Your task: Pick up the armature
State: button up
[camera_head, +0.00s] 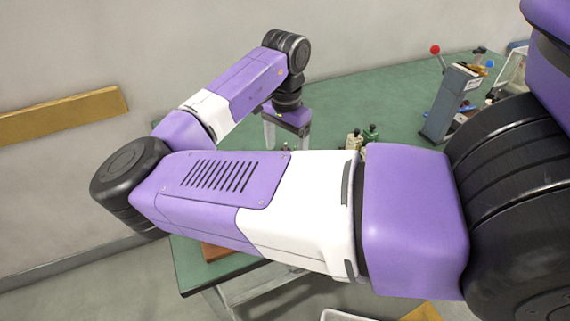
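My gripper (286,140) points down over the green table (345,103), left of its middle. Its two pale fingers stand apart with a gap between them. The lower ends of the fingers are hidden behind my forearm. I cannot make out an armature for certain. Small dark reddish bits show low between the fingers, too small and too covered to identify. Much of the near table is hidden by my arm.
A grey machine (451,100) with a red-knobbed lever stands farther right. A brown block (216,252) lies at the near left table edge. The back middle of the table is clear.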

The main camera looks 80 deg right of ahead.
jog(key=shift+f, duration=1.7)
grip_shut()
